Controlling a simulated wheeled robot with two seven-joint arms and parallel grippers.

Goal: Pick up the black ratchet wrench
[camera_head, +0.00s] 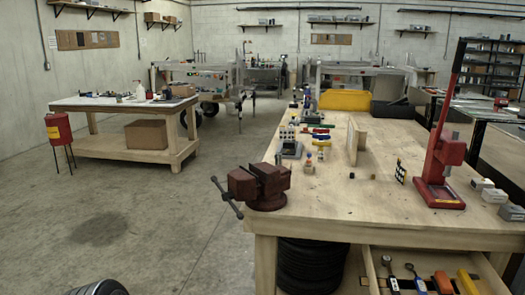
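No gripper of mine is in view. An open wooden drawer (373,272) sticks out under the front of the right workbench, and its front part is cut off by the picture's bottom edge. Several hand tools lie in it. A slim dark tool with a round head (389,272) lies at the left. A second tool with a round head and a bluish part (415,276) lies to its right. One of these may be the black ratchet wrench, but they are too small to tell which.
Also in the drawer are an orange-handled tool (443,283) and a yellow one (467,282). On the workbench (330,205) stand a reddish-brown vise (262,187) and a red press (440,190). Dark tires (310,266) sit below. Open concrete floor (160,215) lies to the left.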

